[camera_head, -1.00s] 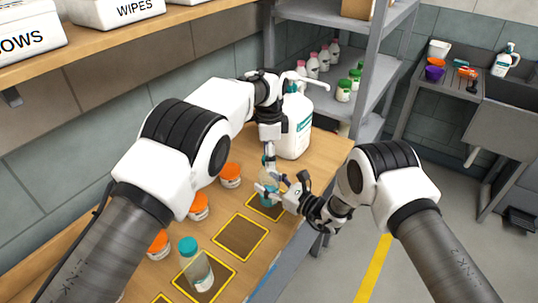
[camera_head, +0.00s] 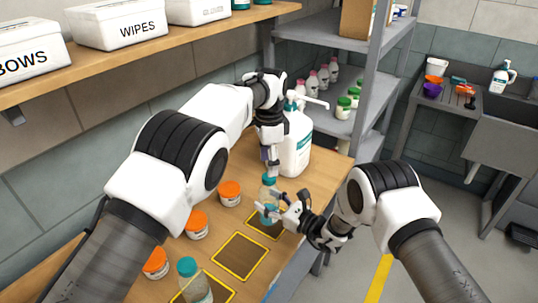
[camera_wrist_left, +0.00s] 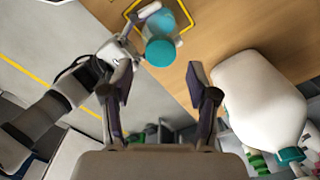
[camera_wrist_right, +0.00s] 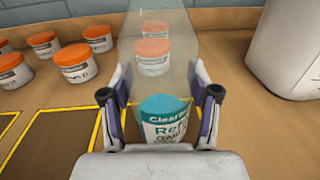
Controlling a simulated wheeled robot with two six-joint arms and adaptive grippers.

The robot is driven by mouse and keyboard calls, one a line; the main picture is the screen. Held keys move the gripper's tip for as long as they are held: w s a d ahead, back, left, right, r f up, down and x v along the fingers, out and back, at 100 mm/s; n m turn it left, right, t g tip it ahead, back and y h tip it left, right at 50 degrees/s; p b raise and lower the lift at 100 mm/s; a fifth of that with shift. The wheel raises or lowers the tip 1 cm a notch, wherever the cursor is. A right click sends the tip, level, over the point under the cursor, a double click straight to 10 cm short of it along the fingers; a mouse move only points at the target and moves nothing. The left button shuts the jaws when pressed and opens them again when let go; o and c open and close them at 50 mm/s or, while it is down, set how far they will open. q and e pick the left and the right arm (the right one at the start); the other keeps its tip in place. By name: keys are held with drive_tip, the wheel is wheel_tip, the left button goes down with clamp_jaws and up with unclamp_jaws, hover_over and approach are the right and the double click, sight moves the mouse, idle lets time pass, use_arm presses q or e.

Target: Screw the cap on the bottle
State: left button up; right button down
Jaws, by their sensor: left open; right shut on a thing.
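The clear bottle (camera_head: 268,194) stands upright near the table's right edge, over a yellow-outlined square. The teal cap (camera_head: 269,178) sits at its top; it also shows in the left wrist view (camera_wrist_left: 161,52). I cannot tell how tightly it is seated. My right gripper (camera_head: 273,212) is shut around the bottle's body. In the right wrist view the bottle (camera_wrist_right: 165,60) is between both fingers, with its teal label low and its top out of view. My left gripper (camera_head: 270,165) points down just above the cap, open and empty, its fingers apart from the cap.
A white pump jug (camera_head: 296,145) stands close behind my left gripper. Several orange-lidded jars (camera_head: 229,193) line the table's left side. Another teal-capped bottle (camera_head: 195,284) stands at the front. An outlined square (camera_head: 240,256) between the bottles is empty. A grey shelf rack (camera_head: 330,120) is behind.

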use_arm(q)
drive_tip(key=n, duration=0.5)
drive_tip(key=shift+s+r+n, duration=0.1)
drive_tip(key=shift+r+n, duration=0.05)
drive_tip(key=shift+n, duration=0.15)
drive_tip(key=n, duration=0.3)
drive_tip(key=shift+r, duration=0.25)
drive_tip(key=n, duration=0.3)
drive_tip(key=shift+r, duration=0.25)
drive_tip(key=n, duration=0.2)
drive_tip(key=r+n, duration=0.1)
drive_tip(key=n, duration=0.1)
drive_tip(key=shift+r+n, duration=0.3)
drive_tip(key=shift+n, duration=0.4)
drive_tip(key=shift+r, duration=0.3)
wheel_tip(320, 180, down, 8)
drive_tip(key=shift+f, duration=0.1)
